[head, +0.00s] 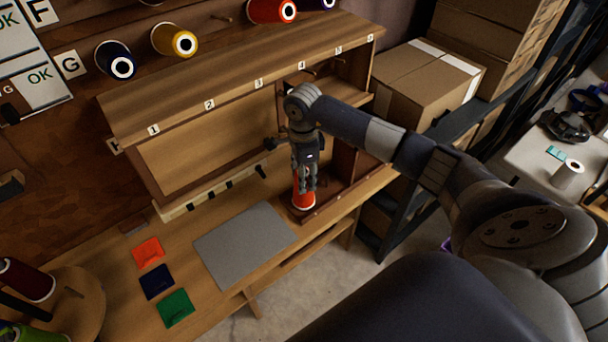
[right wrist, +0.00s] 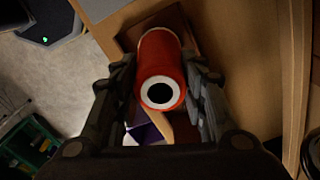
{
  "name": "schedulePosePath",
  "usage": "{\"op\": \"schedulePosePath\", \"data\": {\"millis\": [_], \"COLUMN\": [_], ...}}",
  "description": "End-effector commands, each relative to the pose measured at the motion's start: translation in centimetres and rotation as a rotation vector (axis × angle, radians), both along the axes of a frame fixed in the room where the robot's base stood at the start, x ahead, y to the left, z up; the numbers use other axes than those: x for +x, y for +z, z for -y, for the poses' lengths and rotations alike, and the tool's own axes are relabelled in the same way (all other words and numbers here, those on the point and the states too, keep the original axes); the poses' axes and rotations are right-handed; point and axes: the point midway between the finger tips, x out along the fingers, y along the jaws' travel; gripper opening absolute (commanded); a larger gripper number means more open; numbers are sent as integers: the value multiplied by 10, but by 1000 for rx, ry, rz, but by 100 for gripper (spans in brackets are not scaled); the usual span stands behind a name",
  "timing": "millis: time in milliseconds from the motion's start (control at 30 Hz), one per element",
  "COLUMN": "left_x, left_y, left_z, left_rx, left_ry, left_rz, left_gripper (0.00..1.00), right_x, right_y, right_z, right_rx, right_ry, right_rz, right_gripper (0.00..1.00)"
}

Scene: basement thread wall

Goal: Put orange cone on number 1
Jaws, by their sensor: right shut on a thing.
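The orange cone (head: 303,201) is a thread spool with an orange-red body. My right gripper (head: 304,183) points down and is shut on it, at the right end of the workbench. In the right wrist view the orange cone (right wrist: 162,60) lies between both fingers, its white end and dark hole facing the camera. It is over or on a brown wooden base; I cannot tell if it touches. The number 1 label (head: 153,130) is on the front edge of the upper wooden shelf (head: 240,65), at its left end. My left gripper is not in view.
Blue (head: 115,60) and yellow (head: 175,40) cones hang on the wall above the shelf. A grey mat (head: 245,245) and orange, blue and green patches lie on the bench. Cardboard boxes (head: 425,80) stand at right. The shelf top near number 1 is clear.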

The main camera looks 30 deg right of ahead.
Motion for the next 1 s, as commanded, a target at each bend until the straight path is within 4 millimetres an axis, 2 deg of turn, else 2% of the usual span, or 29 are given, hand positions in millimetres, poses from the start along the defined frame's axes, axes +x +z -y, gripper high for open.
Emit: {"op": "schedulePosePath", "data": {"millis": [133, 167, 200, 267, 667, 767, 1000], "left_x": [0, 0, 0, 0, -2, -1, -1], "left_y": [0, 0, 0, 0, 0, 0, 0], "left_z": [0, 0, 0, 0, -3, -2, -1], "left_rx": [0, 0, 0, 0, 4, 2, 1], "left_ry": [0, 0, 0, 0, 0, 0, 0], "left_rz": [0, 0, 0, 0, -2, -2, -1], "left_gripper": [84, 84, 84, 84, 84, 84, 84], "right_x": [0, 0, 0, 0, 1, 1, 2], "right_y": [0, 0, 0, 0, 4, 15, 66], "right_z": [0, 0, 0, 0, 0, 0, 0], "right_rx": [0, 0, 0, 0, 0, 0, -1], "right_ry": [0, 0, 0, 0, 0, 1, 1], "right_rz": [1, 1, 1, 1, 1, 3, 7], "right_gripper": [18, 42, 51, 63, 63, 63, 63]}}
